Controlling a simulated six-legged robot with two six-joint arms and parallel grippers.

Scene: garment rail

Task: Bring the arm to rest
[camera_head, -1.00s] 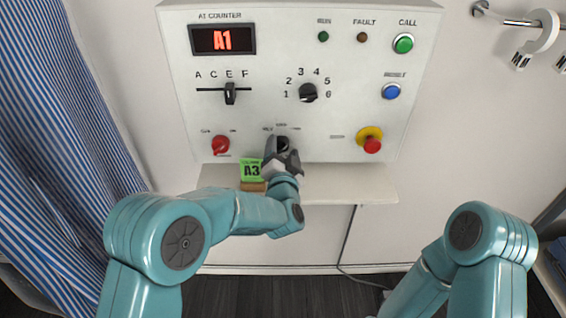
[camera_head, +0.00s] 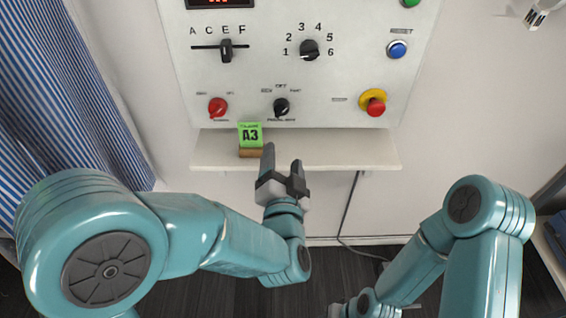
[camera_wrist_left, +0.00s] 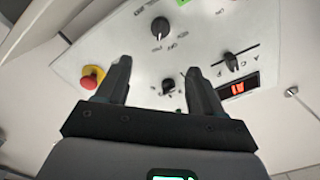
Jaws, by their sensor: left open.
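My left gripper (camera_head: 283,160) is open and empty. In the head view it appears over the front of the white shelf below the control panel (camera_head: 350,75), with its fingers pointing toward the panel. In the left wrist view the two spread fingers (camera_wrist_left: 159,67) have nothing between them but the panel behind, seen turned over. The lower black knob (camera_head: 281,107) is clear of the fingers. My right arm (camera_head: 430,250) is folded at the lower right; its gripper's fingers do not show.
The white shelf (camera_head: 350,150) carries a green A3 card (camera_head: 250,135) on a wooden block, close by the left gripper. The panel has a red knob (camera_head: 217,107), a slider (camera_head: 226,50), a numbered dial (camera_head: 309,49) and a red-yellow stop button (camera_head: 375,103). A striped curtain (camera_head: 75,110) hangs at left.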

